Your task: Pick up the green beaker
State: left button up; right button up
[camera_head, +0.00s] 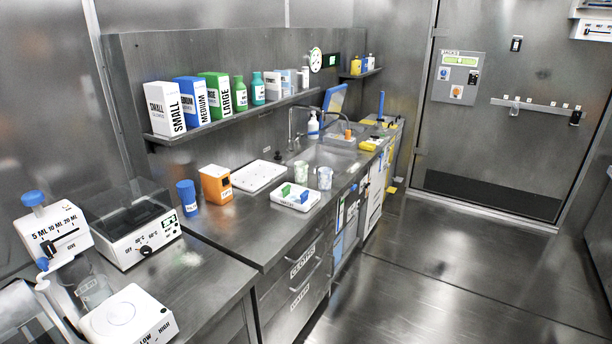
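Two small clear beakers stand on the steel counter (226,224) in front of the sink. The left beaker (301,171) has a pale greenish tint. The right beaker (325,178) looks more grey-blue. The tints are faint at this size. Both stand upright, a little apart, just behind a white block with green and blue parts on top (296,204). Neither of my grippers is in view.
A white tray (258,176), an orange box (215,184) and a blue jar (187,198) share the counter. The sink (330,156) lies behind the beakers, and a shelf (240,118) with boxes and bottles hangs above. The floor (430,270) in front is clear.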

aim_at(301, 172)
jog(key=i+l+u, duration=0.15)
jog(key=i+l, duration=0.95)
jog(key=i+l+u, duration=0.2)
jog(key=i+l, duration=1)
jog(key=i, duration=0.05)
